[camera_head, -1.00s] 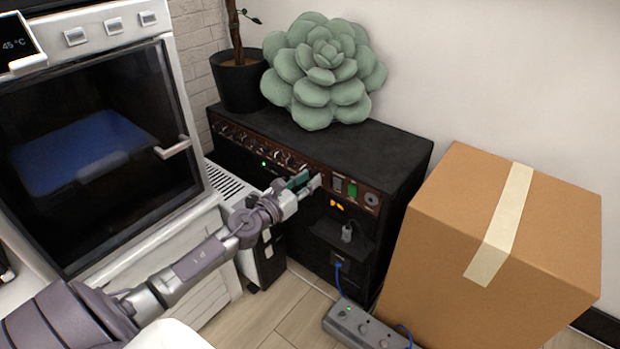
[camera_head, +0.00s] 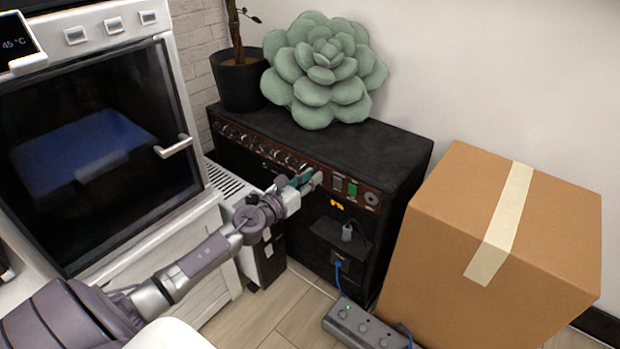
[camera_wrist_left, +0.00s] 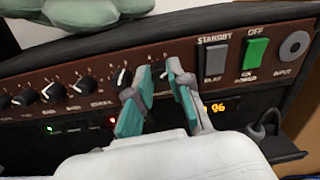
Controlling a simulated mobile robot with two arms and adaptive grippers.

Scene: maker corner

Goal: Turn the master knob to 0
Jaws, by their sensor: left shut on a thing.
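The black amplifier (camera_head: 390,165) stands by the wall, with a brown control panel (camera_wrist_left: 215,28) carrying a row of black knobs with white pointers. My left gripper (camera_head: 308,181) is at the right part of this knob row. In the left wrist view, its two teal-and-grey fingers (camera_wrist_left: 159,74) are shut on the rightmost knob (camera_wrist_left: 158,70), which I take as the master knob. The fingers hide most of that knob, its pointer and its label, so its setting cannot be read. Another knob (camera_wrist_left: 120,78) sits just left of the fingers. My right gripper is not in view.
Right of the knobs are a grey standby switch (camera_wrist_left: 214,60), a green power switch (camera_wrist_left: 254,56) and an input jack (camera_wrist_left: 293,45). A cardboard box (camera_head: 450,240) stands right of the amplifier. A green succulent cushion (camera_head: 325,75) and a potted plant (camera_head: 240,85) sit on top.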

